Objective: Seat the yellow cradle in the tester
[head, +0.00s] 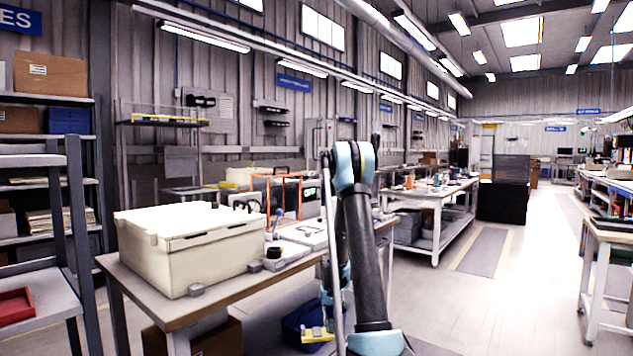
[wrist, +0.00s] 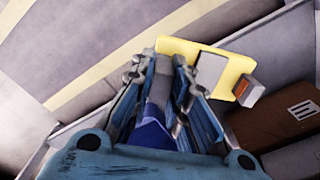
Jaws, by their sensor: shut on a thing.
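The yellow cradle (wrist: 232,70) is at the fingertips of my gripper (wrist: 165,72) in the wrist view. It is a flat yellow plate with a grey block on top and a small orange-and-grey piece at one side. My gripper is shut on it, though the exact contact is partly hidden by the fingers. In the head view the cradle (head: 316,334) hangs low, beside my arm and below the tabletop level. An orange-framed machine (head: 277,196) stands at the back of the workbench. It may be the tester; its inside is too small to make out.
The workbench (head: 180,309) carries a large cream case (head: 190,250) and small dark parts in front of the machine. A blue bin (head: 297,325) and a cardboard box (head: 222,338) are low by the bench. The aisle floor (head: 500,310) at right is clear.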

